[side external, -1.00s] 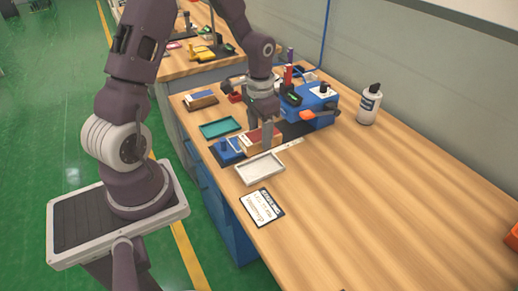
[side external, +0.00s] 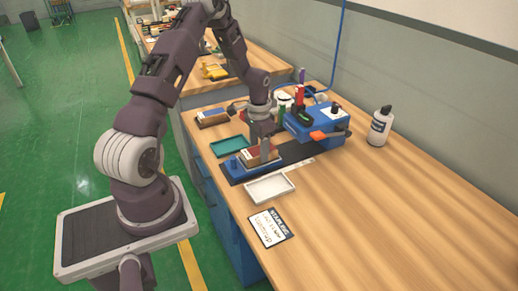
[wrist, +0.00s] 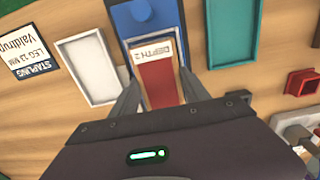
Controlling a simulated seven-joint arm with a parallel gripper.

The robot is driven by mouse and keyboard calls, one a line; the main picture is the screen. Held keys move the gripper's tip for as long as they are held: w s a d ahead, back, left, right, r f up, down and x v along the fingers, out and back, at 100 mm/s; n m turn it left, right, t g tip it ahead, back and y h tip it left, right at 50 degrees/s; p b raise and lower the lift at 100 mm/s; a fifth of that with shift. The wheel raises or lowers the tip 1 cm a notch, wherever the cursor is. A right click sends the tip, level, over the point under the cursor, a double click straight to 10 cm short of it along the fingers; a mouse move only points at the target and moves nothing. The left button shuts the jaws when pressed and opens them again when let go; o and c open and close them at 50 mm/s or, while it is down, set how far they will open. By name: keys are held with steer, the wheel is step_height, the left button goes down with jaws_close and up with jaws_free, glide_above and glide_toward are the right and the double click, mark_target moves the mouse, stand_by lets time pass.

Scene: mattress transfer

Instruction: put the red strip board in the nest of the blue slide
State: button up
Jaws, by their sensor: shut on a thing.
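The red strip board (wrist: 158,82) has a red top and a white label reading "DEPTH 2". It also shows in the side external view (side external: 254,153). My gripper (wrist: 157,95) is shut on it, one finger on each long side; in the side external view the gripper (side external: 264,152) stands over the board. The blue slide (wrist: 140,20) has a round blue knob at its end and also shows in the side external view (side external: 232,167). The board lies low over the slide, in line with it. Whether it rests fully on the nest floor is hidden.
A white tray (side external: 270,187) lies on one side of the slide and a teal tray (side external: 229,146) on the other. A blue machine (side external: 316,124) with an orange lever stands behind. A sign card (side external: 270,228) and white bottle (side external: 380,126) are on the bench. The right-hand bench is clear.

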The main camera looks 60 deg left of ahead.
steer(key=shift+f, duration=0.1)
steer(key=o, duration=1.5)
steer(key=shift+c, duration=0.2)
